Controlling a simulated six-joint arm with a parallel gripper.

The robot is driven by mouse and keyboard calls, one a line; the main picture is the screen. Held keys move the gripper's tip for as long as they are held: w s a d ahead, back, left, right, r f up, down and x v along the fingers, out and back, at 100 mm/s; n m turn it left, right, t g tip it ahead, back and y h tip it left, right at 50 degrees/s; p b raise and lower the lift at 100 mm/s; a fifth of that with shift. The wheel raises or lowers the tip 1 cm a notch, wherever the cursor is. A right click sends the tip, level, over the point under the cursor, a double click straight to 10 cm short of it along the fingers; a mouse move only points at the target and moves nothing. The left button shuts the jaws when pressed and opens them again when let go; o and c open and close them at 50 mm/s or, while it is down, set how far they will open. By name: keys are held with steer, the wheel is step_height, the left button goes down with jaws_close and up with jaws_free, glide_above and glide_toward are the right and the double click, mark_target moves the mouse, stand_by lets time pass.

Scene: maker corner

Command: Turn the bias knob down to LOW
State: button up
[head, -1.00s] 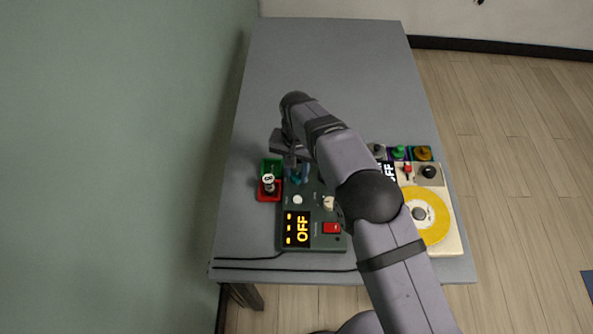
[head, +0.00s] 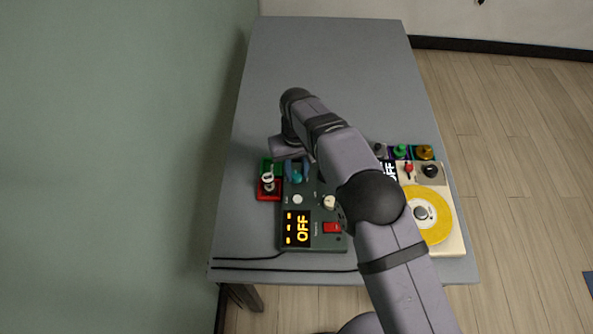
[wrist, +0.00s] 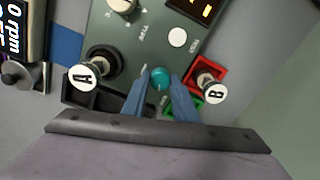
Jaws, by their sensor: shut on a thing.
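A dark green control box (head: 312,215) stands on the table with an orange display (head: 302,229) reading OFF. A teal knob (wrist: 160,78) sits on its far end, and it also shows in the head view (head: 296,178). My gripper (wrist: 160,82) points down over it, with its blue fingers shut on the sides of the teal knob. I cannot read the label beside that knob, so I cannot confirm it is the bias knob. A cream knob (head: 329,202) is on the same box, clear of my gripper.
A piece marked B (wrist: 212,93) stands in a red tray (head: 268,194) close beside the box; a green tray (head: 266,166) adjoins it. A piece marked A (wrist: 85,77) is on the other side. A yellow-disc device (head: 426,212) stands right. The far table (head: 325,55) is clear.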

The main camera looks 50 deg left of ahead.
mark_target(296, 174)
steer(key=n, duration=1.1)
steer(key=shift+r+n, duration=0.1)
steer(key=shift+n, duration=1.6)
steer(key=o, duration=1.1)
steer(key=shift+c, duration=0.2)
steer(key=shift+r+b, duration=0.95)
steer(key=shift+r, duration=2.7)
